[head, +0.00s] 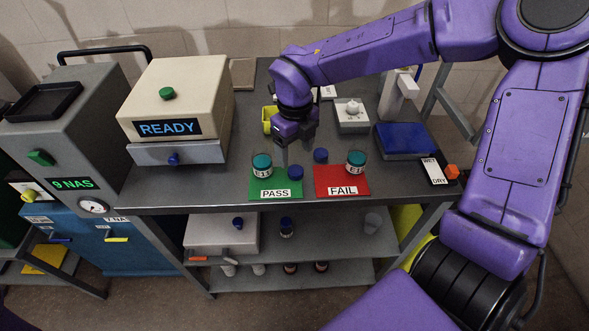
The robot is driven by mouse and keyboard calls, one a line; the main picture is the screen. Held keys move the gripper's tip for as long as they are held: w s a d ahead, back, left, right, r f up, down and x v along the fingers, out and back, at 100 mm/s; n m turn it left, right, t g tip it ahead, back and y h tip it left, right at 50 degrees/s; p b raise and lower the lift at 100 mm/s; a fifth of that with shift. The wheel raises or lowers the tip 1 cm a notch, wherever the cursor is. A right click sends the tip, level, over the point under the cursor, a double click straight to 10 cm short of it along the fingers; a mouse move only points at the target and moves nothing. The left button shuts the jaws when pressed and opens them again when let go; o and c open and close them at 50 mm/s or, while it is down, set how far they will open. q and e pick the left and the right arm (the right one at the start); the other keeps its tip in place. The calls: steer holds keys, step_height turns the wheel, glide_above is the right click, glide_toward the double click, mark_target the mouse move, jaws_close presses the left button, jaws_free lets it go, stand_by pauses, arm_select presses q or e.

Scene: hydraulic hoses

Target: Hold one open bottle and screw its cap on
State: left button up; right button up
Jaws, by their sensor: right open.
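A small bottle with a teal top (262,164) stands on the green PASS mat (262,185). Another labelled bottle with a teal top (355,163) stands on the red FAIL mat (330,172). A blue cap (295,172) lies at the right edge of the green mat, and a second blue cap (320,155) lies at the back of the red mat. My right gripper (296,148) points down, open and empty, just above and behind the caps between the two bottles. Whether each bottle is open is too small to tell. My left gripper is not in view.
A beige machine reading READY (180,95) stands at the left of the grey table. A blue pad (405,139), a WET/DRY sign (434,170) and a white device with a knob (352,112) are at the right.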

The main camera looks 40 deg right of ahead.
mark_target(296, 171)
steer(key=shift+s+r, duration=0.1)
steer(key=shift+s, duration=0.25)
steer(key=shift+a+f+p, duration=0.15)
steer(key=shift+f+p, duration=0.4)
steer(key=shift+f, duration=2.15)
steer(key=shift+s, duration=0.1)
steer(key=c, duration=1.1)
